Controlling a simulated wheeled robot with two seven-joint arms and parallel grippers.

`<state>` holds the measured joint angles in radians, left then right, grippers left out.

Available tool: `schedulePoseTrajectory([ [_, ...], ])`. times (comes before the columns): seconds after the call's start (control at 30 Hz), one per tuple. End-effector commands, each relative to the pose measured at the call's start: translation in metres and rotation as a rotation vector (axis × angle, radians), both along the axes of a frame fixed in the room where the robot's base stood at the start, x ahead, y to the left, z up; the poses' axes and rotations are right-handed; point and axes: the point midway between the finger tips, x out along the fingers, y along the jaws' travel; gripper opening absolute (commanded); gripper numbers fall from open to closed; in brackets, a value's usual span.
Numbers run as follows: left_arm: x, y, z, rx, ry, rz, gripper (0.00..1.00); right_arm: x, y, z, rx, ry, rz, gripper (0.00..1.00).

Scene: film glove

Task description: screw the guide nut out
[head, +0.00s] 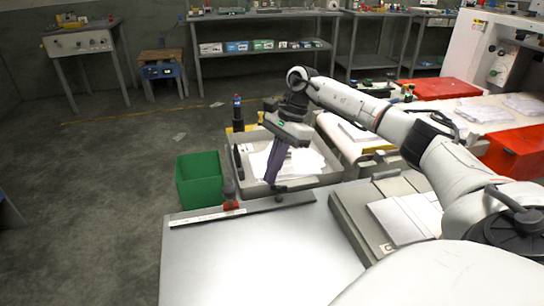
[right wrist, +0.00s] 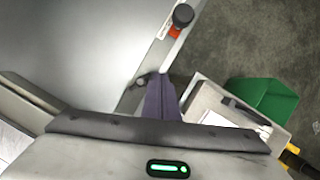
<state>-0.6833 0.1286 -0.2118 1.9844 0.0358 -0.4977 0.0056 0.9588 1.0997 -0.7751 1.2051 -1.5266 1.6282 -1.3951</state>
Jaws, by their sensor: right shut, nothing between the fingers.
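A flat metal guide bar (head: 255,206) lies along the far edge of the pale table. A small dark round piece (head: 280,189), which looks like the guide nut, sits near its right end. It also shows in the right wrist view (right wrist: 140,82). My right gripper (head: 271,181) points down with its purple fingers shut and empty. Its tips are just beside the small dark piece; I cannot tell whether they touch. The fingers also show in the right wrist view (right wrist: 162,84). A larger black knob with a red base (head: 230,192) stands on the bar further left. My left gripper is out of view.
A green bin (head: 199,180) is on the floor at left. The pale tabletop (head: 255,260) is clear.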

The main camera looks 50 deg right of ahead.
Motion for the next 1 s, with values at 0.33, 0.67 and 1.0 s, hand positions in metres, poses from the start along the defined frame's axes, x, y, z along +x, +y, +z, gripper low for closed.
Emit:
schedulePoseTrajectory([
  [0.33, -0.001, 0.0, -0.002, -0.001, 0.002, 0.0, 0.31, -0.015, 0.001, -0.001, -0.002, 0.004, 0.0, 0.0],
  [0.67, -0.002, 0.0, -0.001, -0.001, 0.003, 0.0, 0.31, -0.018, -0.01, 0.023, -0.004, 0.0, -0.007, 0.0],
  [1.0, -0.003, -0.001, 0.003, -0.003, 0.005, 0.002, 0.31, -0.015, -0.027, 0.083, 0.001, -0.011, -0.001, 0.0],
])
